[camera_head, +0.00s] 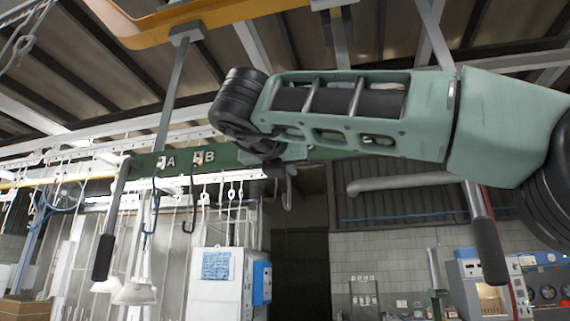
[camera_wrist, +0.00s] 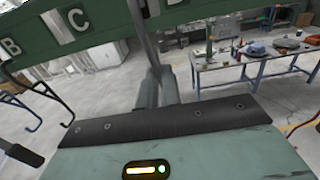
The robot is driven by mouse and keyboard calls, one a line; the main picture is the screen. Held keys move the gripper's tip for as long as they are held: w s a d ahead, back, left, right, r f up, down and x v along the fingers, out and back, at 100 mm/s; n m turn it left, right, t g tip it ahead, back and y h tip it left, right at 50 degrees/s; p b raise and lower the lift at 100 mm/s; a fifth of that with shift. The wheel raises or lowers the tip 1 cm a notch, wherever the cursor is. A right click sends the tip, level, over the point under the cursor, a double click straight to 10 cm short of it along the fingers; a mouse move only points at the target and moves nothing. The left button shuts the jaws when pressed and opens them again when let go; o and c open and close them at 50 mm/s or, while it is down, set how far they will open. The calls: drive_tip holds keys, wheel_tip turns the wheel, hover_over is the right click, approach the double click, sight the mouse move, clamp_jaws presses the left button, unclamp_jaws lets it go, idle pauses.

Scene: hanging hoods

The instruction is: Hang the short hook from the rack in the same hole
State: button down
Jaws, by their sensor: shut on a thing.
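The green rack bar (camera_head: 140,163) hangs overhead with plates A and B showing; plates B, C and D show on it in the wrist view (camera_wrist: 108,42). My gripper (camera_head: 274,170) is by the bar, right of B, partly hidden behind my arm. In the wrist view its fingers (camera_wrist: 155,88) are shut on a slim grey hook (camera_wrist: 143,35), just in front of the bar between C and D. The hook's short grey lower bend (camera_head: 288,194) shows below the bar. Whether its top sits in a hole is hidden.
A blue hook (camera_head: 151,212) hangs at A and a dark hook (camera_head: 190,208) at B, both left of my gripper. Black-gripped handles hang at the bar's left end (camera_head: 104,255) and on the right (camera_head: 489,250). A worktable (camera_wrist: 250,68) stands far below.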

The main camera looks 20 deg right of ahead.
drive_tip(key=shift+w+d, duration=0.35)
drive_tip(key=shift+w, duration=0.05)
idle(0.6)
drive_tip(key=shift+b+x, duration=0.3)
drive_tip(key=shift+x, duration=0.75)
drive_tip(key=shift+x, duration=1.5)
drive_tip(key=shift+f+b, duration=1.3)
drive_tip(key=shift+b, duration=0.3)
drive_tip(key=c, duration=1.5)
unclamp_jaws()
drive_tip(key=shift+a, duration=0.1)
